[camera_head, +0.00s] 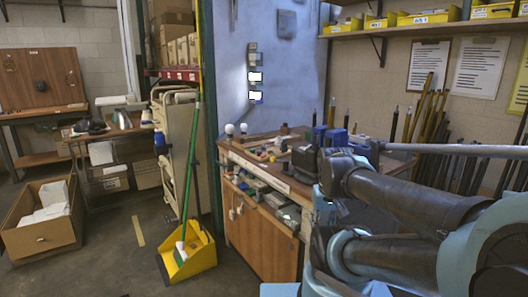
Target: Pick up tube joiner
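The wooden workbench (262,142) in the middle holds several small parts, some yellow, blue and white. I cannot tell which of them, if any, is a tube joiner. My arm (400,195), dark grey with light blue joints, fills the right side and covers the bench's right part. Dark and blue pieces cluster at its far end, where my gripper cannot be made out clearly, nor whether its fingers are open or shut. A long grey tube (455,149) runs level above my arm to the right edge; I cannot tell what bears it.
A yellow dustpan (193,256) and a green-handled broom (187,170) stand left of the bench. An open cardboard box (40,240) lies on the floor at far left. Shelves with yellow bins (430,17) hang at upper right. Floor between box and dustpan is clear.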

